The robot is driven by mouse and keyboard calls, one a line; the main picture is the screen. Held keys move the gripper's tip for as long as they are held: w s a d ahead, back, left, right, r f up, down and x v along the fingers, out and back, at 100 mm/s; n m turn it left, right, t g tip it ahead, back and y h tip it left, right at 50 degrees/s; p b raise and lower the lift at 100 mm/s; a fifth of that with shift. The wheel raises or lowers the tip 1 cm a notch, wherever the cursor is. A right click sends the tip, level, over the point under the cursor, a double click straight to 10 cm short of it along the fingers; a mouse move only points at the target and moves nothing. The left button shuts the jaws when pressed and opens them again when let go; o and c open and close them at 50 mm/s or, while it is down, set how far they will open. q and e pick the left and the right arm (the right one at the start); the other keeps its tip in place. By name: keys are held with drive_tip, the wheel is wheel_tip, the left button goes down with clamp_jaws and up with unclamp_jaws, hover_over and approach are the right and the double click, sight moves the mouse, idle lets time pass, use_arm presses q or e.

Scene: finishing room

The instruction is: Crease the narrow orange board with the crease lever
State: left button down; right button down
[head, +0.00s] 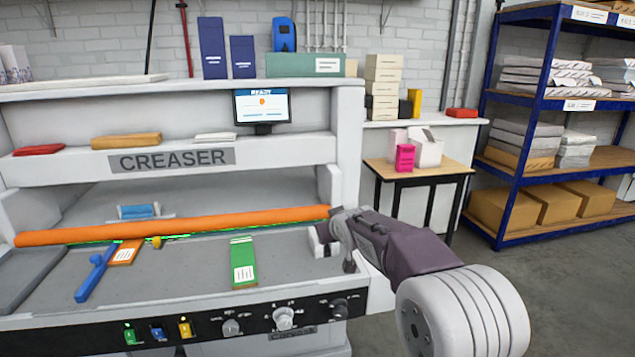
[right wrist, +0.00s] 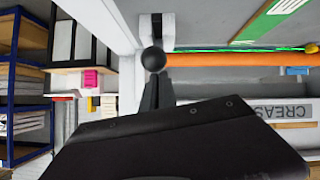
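The narrow orange board (head: 126,252) with a white label lies on the grey creaser bed at the left, its far end at the long orange bar (head: 180,227). A black ball knob (right wrist: 153,58), apparently the crease lever's, stands by a slot at the machine's right end in the right wrist view. My right gripper (head: 338,240) is at that end, near the bar's right tip. Its dark fingers (right wrist: 156,90) reach up to the knob; whether they are closed on it I cannot tell. In the head view the knob is hidden. My left gripper is out of view.
A green board (head: 243,262) and a blue tool (head: 96,275) lie on the bed. A glowing green line runs along the bar. The front panel (head: 260,322) has knobs and coloured switches. A small table (head: 416,172) with boxes and a blue shelf rack (head: 525,130) stand right.

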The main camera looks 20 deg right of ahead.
drive_tip(key=r+p, duration=0.2)
drive_tip(key=w+r+p, duration=0.1)
drive_tip(key=r+p, duration=0.1)
drive_tip(key=shift+a+r+p, duration=0.1)
drive_tip(key=shift+p, duration=0.2)
drive_tip(key=f+b+v, duration=0.1)
drive_tip(key=v, duration=0.9)
drive_tip(key=shift+s+a+b, duration=0.15)
drive_tip(key=shift+a+b, duration=0.2)
drive_tip(key=shift+d, duration=0.1)
